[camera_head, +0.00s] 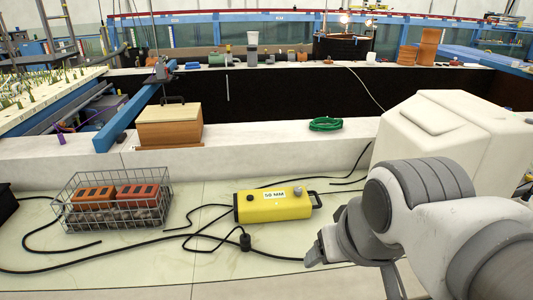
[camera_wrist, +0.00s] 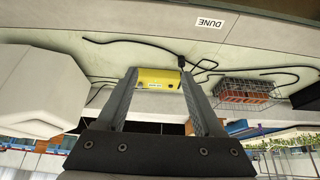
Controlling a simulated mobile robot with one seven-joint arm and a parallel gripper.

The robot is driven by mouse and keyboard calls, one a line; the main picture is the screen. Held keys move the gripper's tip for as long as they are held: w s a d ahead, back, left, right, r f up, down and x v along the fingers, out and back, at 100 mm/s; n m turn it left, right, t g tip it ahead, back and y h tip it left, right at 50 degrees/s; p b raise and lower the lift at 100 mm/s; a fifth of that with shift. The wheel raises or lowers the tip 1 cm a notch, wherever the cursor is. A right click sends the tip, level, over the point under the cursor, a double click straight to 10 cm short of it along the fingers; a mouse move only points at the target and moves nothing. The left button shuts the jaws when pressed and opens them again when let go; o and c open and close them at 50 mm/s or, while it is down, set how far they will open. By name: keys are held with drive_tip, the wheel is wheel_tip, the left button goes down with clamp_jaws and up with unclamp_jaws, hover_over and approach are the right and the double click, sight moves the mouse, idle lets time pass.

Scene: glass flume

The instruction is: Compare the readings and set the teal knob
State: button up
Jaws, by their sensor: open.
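A yellow box (camera_head: 272,206) with a carry handle lies on the pale bench in the head view. Its white label seems to read "58 MM", but the print is small. The yellow box also shows in the wrist view (camera_wrist: 158,76), framed between my fingers and apart from them. My gripper (camera_head: 316,252) is to the right of and nearer than the box, low over the bench. In the wrist view my gripper (camera_wrist: 157,100) has its two fingers spread with nothing held. I cannot make out a teal knob in either view.
A wire basket (camera_head: 112,206) with orange bricks stands at left. Black cables (camera_head: 130,246) cross the bench, one with a black plug (camera_head: 245,241). A wooden box (camera_head: 169,127) and green coil (camera_head: 325,124) sit on the ledge behind.

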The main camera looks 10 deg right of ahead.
drive_tip(key=shift+c, duration=0.3)
idle(0.4)
drive_tip(key=shift+c, duration=1.2)
drive_tip(key=shift+s, duration=0.1)
